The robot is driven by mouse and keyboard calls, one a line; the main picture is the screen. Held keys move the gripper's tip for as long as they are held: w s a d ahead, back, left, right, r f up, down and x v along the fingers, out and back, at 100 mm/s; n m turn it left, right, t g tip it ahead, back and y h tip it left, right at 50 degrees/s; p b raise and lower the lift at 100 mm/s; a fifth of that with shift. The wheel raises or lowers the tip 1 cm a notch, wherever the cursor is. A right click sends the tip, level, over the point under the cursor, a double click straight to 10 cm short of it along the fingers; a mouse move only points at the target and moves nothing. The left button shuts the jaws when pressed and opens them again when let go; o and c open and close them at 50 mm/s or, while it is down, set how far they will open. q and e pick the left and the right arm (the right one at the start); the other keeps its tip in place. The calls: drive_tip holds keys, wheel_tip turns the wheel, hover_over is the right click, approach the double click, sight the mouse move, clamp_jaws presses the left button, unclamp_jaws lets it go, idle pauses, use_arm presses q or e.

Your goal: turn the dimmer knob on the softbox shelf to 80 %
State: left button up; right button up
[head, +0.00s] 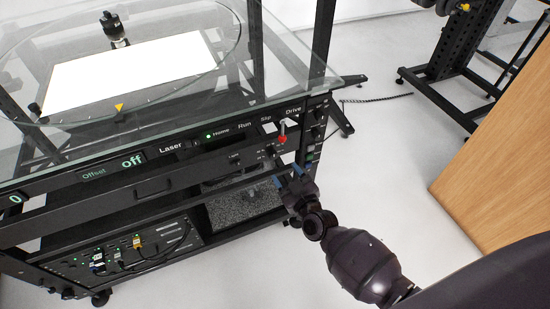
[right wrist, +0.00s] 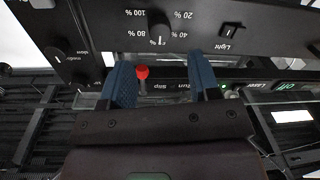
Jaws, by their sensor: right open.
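The dimmer knob (right wrist: 159,28) is a dark round knob on a black panel in the right wrist view. That view is upside down. Printed percent marks from 20 to 100 ring the knob, and one mark beside it is partly hidden. I cannot read its setting surely. My right gripper (right wrist: 162,70) is open, with its blue fingers apart and nothing held. In the picture the knob lies beyond the fingertips, between their lines, and looks apart from them. In the head view my right gripper (head: 283,172) is at the cart's right front. I cannot make out the knob there.
A red-tipped lever (right wrist: 142,72) shows between the fingers; it also stands out in the head view (head: 282,139). A light switch (right wrist: 231,27) and another knob (right wrist: 56,52) flank the dimmer. The glass top (head: 290,75) overhangs the panel. A wooden board (head: 495,150) stands right.

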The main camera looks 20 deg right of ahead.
sight(274, 157)
drive_tip(key=w, duration=0.3)
drive_tip(key=w+b, duration=0.1)
drive_tip(key=w, duration=0.1)
drive_tip(key=shift+a+f, duration=0.2)
drive_tip(key=shift+a, duration=0.05)
drive_tip(key=shift+w, duration=0.65)
use_arm(q)
drive_tip(key=shift+w+d, duration=0.3)
drive_tip(key=shift+w, duration=0.2)
use_arm(e)
drive_tip(key=shift+w+a+r, duration=0.1)
drive_tip(key=shift+w+r, duration=0.05)
drive_tip(key=shift+w, duration=0.05)
drive_tip(key=shift+c, duration=0.4)
drive_tip(key=c, duration=0.8)
drive_tip(key=shift+c, duration=0.2)
